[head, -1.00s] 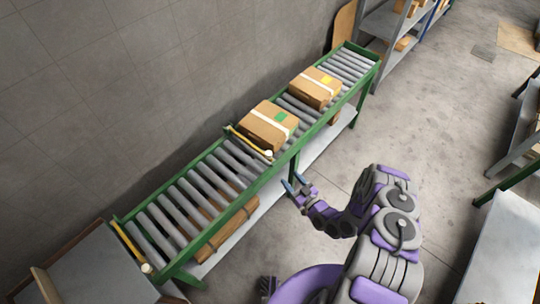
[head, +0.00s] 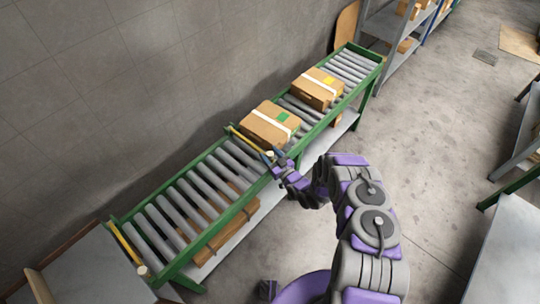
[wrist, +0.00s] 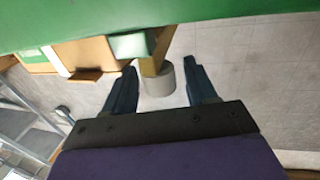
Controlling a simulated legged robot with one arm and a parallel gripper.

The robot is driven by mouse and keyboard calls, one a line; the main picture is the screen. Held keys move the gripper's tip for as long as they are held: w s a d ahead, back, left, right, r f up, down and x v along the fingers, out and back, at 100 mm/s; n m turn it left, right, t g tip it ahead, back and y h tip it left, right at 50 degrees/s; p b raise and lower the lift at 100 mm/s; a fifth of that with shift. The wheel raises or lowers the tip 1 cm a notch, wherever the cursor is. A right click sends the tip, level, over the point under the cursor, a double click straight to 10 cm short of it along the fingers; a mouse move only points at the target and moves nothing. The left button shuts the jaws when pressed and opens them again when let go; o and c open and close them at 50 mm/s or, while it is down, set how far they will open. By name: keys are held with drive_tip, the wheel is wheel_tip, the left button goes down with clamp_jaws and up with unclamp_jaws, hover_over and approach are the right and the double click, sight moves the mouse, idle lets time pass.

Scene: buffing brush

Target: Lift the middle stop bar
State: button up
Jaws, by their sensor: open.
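The middle stop bar (head: 240,136) is yellow and lies across the green roller conveyor, just in front of the nearer cardboard box. Its pale round end knob is at the conveyor's right edge, partly hidden by my gripper in the head view. In the wrist view the grey knob (wrist: 159,80) and a short piece of the yellow bar show between my two dark blue fingers. My gripper (head: 273,154) is open at the knob, and it also shows in the wrist view (wrist: 163,75). The fingers stand on either side with visible gaps.
The nearer box (head: 268,125) with a green label rests right behind the bar, and a second box (head: 317,89) lies farther up. Another yellow stop bar (head: 126,245) is at the near end. The rollers between the two bars are empty.

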drive_tip(key=shift+w, duration=0.1)
drive_tip(key=shift+c, duration=0.4)
clamp_jaws()
